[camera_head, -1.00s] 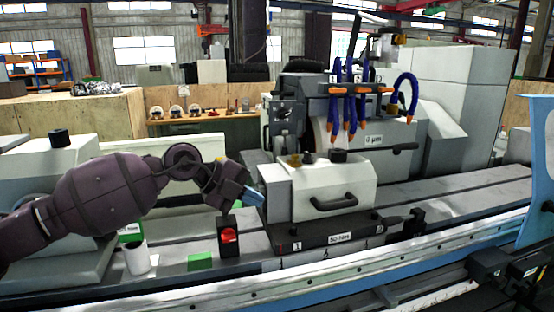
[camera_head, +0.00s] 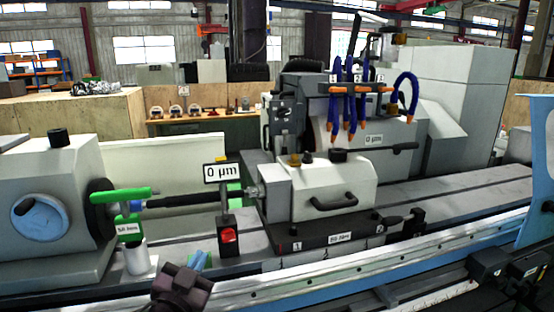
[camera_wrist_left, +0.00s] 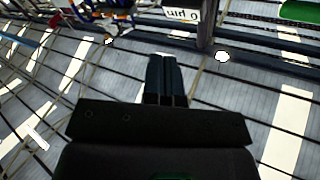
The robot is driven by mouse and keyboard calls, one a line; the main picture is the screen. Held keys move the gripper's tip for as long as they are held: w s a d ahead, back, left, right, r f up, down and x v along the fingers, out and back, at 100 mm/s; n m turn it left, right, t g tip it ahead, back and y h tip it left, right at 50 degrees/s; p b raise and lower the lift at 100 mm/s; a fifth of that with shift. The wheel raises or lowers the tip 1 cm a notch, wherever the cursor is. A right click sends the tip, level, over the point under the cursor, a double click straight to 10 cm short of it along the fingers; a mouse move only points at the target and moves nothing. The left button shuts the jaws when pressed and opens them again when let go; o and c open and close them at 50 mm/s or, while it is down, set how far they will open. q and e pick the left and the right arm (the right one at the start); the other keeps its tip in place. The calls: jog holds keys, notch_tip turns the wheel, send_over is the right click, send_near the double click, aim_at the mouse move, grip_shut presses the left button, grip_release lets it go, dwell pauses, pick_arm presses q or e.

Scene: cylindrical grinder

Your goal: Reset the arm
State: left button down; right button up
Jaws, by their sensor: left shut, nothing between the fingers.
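My left gripper (camera_head: 200,260) shows at the bottom of the head view, left of centre, with its dark wrist below and light blue fingers pointing up. It is in front of the cylindrical grinder (camera_head: 318,196), near the front rail, and holds nothing. In the left wrist view its two dark fingers (camera_wrist_left: 166,75) lie close together, shut. Most of my left arm is out of the head view. My right gripper is not in view.
The grinder's headstock (camera_head: 35,195) stands at the left, with a green clamp (camera_head: 121,195) and a dark shaft (camera_head: 190,199). A black box with a red knob (camera_head: 228,236) and a white cylinder (camera_head: 138,258) stand behind my gripper. The front rail (camera_head: 330,261) runs rightward.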

pick_arm(q)
jog(key=s+a+f+n+g+y, duration=0.5)
jog(key=s+a+f, duration=0.2)
jog(key=f, duration=0.2)
jog(key=s+a+f+n+g, duration=0.15)
jog(key=s+f+g, duration=0.25)
jog(key=s, duration=0.4)
jog(key=s+a+f+g, duration=0.2)
jog(key=s+f+g, duration=0.1)
jog(key=s, duration=0.4)
jog(key=s+a+f+g, duration=0.2)
jog(key=s+f+g, duration=0.2)
jog(key=s, duration=0.4)
jog(key=w+f+t, duration=0.8)
jog(key=f, duration=0.2)
jog(key=shift+d+m+t+h, duration=0.15)
jog(key=shift+m+t+h, duration=0.15)
jog(key=shift+m+h, duration=0.1)
jog(key=shift+f, duration=0.1)
